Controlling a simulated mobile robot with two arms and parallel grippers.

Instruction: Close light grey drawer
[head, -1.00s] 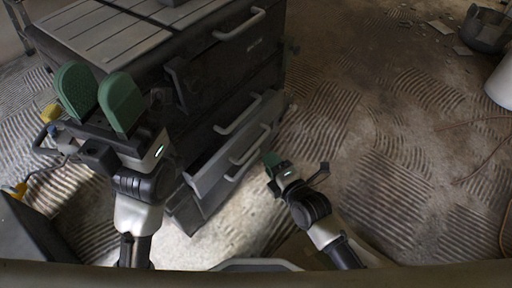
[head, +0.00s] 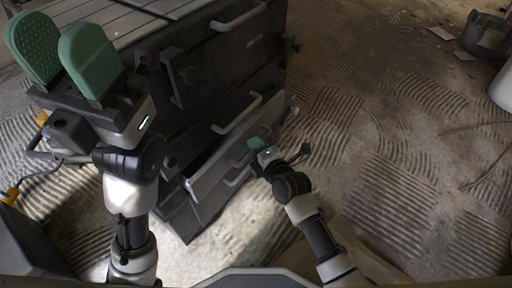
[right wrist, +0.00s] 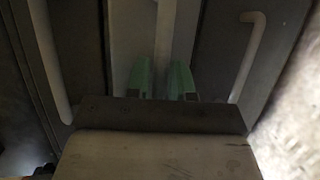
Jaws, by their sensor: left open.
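The light grey drawer (head: 207,176) sticks out a little from the low part of the dark cabinet in the head view. My right gripper (head: 256,145) is at its front, close to the handle, which it partly hides. In the right wrist view my green fingers (right wrist: 161,80) point at the drawer's pale front (right wrist: 130,35), with a pale bar, probably the handle, running between them. I cannot tell whether they grip it or touch it. My left gripper (head: 64,58) is open and empty, raised to the left of the cabinet.
The dark cabinet (head: 225,75) has other drawers with pale handles (head: 240,18) above and below. A bin (head: 486,35) stands far off at the top right. Yellow-ended cables lie at the left.

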